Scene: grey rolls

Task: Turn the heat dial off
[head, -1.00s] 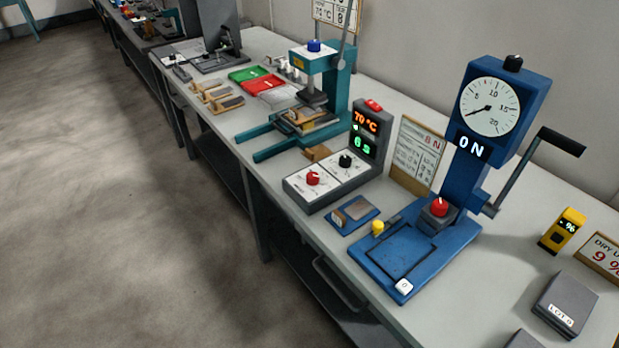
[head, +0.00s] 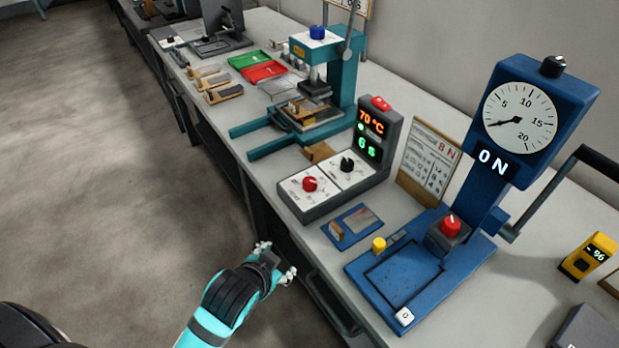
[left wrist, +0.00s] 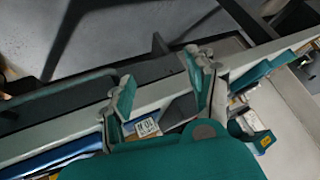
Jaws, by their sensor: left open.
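The control box (head: 337,187) stands near the front edge of the bench. A red dial (head: 310,184) is on its left white panel and a black dial (head: 347,165) on its right panel. Its upright display (head: 370,134) reads 70 °C above 6 s, with a red switch (head: 381,103) on top. I cannot read the red dial's markings. My left gripper (head: 278,261) is open and empty, in front of the bench edge and below the box, apart from the dials. Its open fingers (left wrist: 163,85) also show in the left wrist view. My right gripper is out of view.
A teal press (head: 335,85) stands behind the box. A blue gauge stand (head: 500,150) with a crank and a red knob (head: 451,226) is at right. A small blue plate (head: 353,226) lies between. Free floor (head: 110,180) is at left.

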